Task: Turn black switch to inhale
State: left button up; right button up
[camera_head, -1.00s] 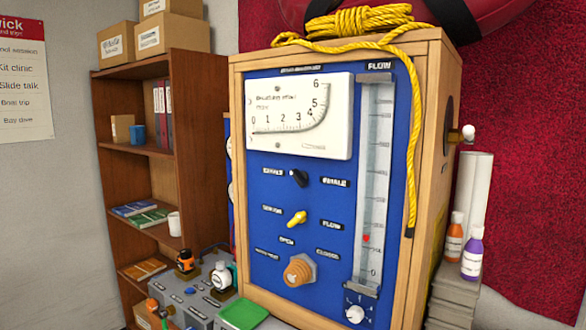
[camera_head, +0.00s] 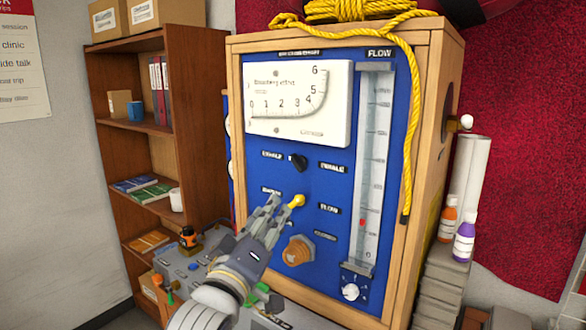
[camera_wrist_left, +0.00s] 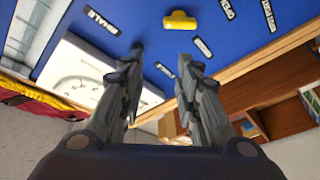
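The black switch (camera_head: 299,162) is on the blue panel (camera_head: 345,195) below the white gauge, between two small labels, a left one (camera_head: 271,155) and a right one (camera_head: 333,167). Their lettering is too small to read surely, and I cannot tell which way the switch points. My left gripper (camera_head: 286,203) is open and empty, below the black switch and close to the yellow switch (camera_head: 297,201). In the left wrist view the open fingers (camera_wrist_left: 156,65) point at the panel, with the yellow switch (camera_wrist_left: 180,21) beyond them. A dark shape at the left fingertip may be the black switch. My right gripper is not in view.
An orange knob (camera_head: 298,251) sits lower on the panel, and a flow tube (camera_head: 370,165) runs along its right side. A yellow rope (camera_head: 411,130) hangs down the wooden frame. A shelf (camera_head: 196,130) stands to the left. Two bottles stand at the right.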

aim_at(295, 165)
pick_arm(q)
jog(key=shift+t+h, duration=0.4)
jog(key=shift+h, duration=0.1)
jog(key=w+d+r+p, duration=0.1)
jog(key=w+r, duration=0.1)
jog(key=w, duration=0.1)
jog(key=w+d+r+p, duration=0.1)
jog(key=w+r, duration=0.1)
jog(key=w+d+r+p, duration=0.2)
jog(key=w, duration=0.1)
jog(key=shift+w+d+r, duration=0.1)
jog(key=shift+w+r, duration=0.05)
jog(key=shift+w, duration=0.15)
jog(key=shift+w+d, duration=0.2)
jog(key=shift+w, duration=0.35)
grip_shut()
